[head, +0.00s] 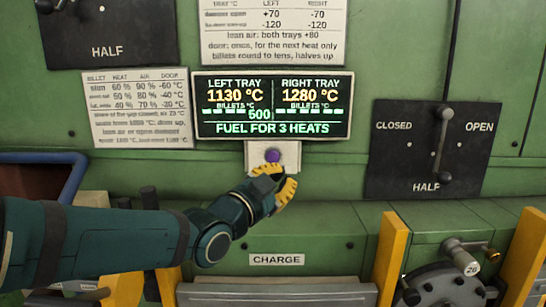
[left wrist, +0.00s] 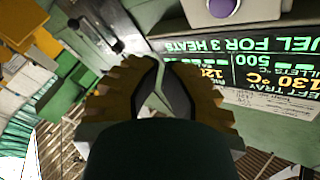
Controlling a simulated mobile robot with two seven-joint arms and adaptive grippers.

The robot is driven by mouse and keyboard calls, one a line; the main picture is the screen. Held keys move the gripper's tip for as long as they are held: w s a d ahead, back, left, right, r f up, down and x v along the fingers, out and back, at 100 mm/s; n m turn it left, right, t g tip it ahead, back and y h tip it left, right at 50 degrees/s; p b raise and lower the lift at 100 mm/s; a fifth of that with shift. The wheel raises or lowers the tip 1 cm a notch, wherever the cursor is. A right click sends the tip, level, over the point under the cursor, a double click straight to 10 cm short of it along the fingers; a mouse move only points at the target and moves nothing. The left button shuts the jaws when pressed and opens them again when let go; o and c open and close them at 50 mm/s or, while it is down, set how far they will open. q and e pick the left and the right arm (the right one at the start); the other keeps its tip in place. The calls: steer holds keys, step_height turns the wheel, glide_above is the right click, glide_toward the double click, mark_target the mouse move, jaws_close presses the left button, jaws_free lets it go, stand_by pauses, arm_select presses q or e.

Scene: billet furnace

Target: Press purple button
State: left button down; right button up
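The purple button (head: 272,155) sits on a pale square plate (head: 290,152) below the lit display on the green furnace front. It shows again at the top edge of the left wrist view (left wrist: 222,8). My left gripper (head: 275,178), with yellow fingers, is just below the button in the head view and overlaps the plate's lower part. I cannot tell whether it touches the plate. In the left wrist view its dark fingertips (left wrist: 162,78) are close together with nothing held between them, and the button lies apart from them. My right gripper is not in view.
The display (head: 272,128) is above the button. A damper lever panel (head: 400,165) is to the right and a paper notice (head: 138,108) to the left.

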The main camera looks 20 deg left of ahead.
mark_target(273, 157)
arm_select(q)
steer(key=w+a+p, duration=0.2)
steer(key=w, duration=0.5)
steer(key=shift+w+a+p, duration=0.15)
steer(key=shift+w+p, duration=0.15)
steer(key=shift+w, duration=0.1)
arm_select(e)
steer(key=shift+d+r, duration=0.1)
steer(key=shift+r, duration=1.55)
arm_select(q)
steer(key=shift+w, duration=0.15)
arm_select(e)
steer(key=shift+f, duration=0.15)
arm_select(q)
steer(key=shift+w+a+b, duration=0.1)
steer(key=shift+w+b, duration=0.2)
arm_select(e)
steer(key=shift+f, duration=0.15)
